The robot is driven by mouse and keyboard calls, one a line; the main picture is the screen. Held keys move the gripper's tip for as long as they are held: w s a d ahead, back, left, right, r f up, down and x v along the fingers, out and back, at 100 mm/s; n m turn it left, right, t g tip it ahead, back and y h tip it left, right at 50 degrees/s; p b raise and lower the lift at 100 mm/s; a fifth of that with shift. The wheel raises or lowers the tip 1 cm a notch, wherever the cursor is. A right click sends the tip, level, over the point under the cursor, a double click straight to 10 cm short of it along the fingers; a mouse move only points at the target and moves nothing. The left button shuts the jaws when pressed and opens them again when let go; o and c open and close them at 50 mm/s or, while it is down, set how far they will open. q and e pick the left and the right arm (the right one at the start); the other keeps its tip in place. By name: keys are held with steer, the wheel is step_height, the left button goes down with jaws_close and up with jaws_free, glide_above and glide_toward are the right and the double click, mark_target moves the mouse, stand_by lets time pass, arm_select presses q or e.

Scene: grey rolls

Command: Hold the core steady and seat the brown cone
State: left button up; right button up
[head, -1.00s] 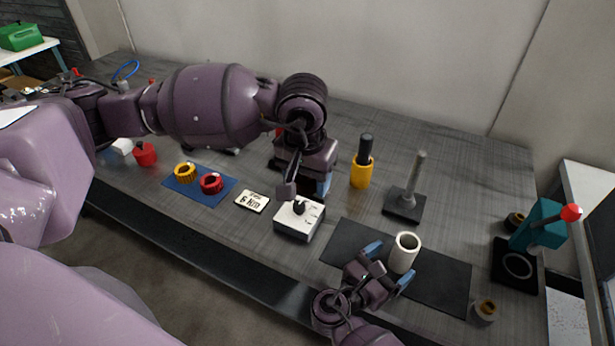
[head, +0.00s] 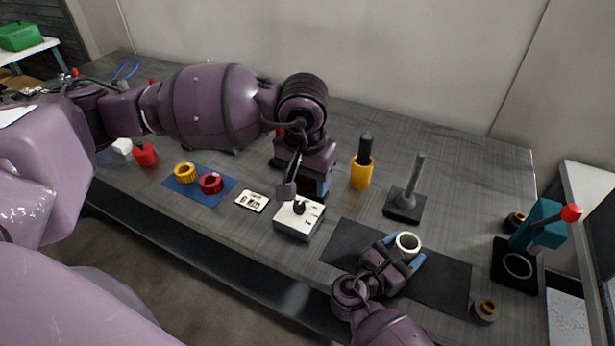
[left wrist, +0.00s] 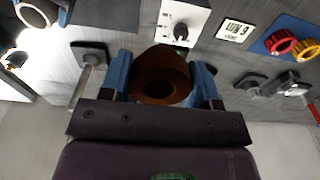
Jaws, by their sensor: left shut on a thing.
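The brown cone (left wrist: 165,82) is between the blue fingers of my left gripper (left wrist: 163,85) in the left wrist view, its round hole facing the camera. The left gripper is shut on it. The core, a white hollow tube (head: 408,241), stands upright on the dark mat (head: 447,287). My right gripper (head: 402,252) has its blue fingers on either side of the core; whether they press on it is unclear.
A white dial box (head: 299,218) stands between the grippers. Behind are a yellow cup with a black handle (head: 361,172) and a grey post on a base (head: 406,203). A teal press with a red knob (head: 538,225) stands at the right. Small rings lie near it.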

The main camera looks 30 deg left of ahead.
steer(key=c, duration=0.6)
arm_select(q)
steer(key=w+d+f, duration=0.1)
steer(key=w+d, duration=0.1)
steer(key=d, duration=0.8)
steer(key=w+d+f+g, duration=0.1)
steer(key=w+d+f, duration=0.1)
steer(key=d, duration=0.9)
steer(key=shift+w, duration=0.45)
steer(key=shift+a, duration=0.1)
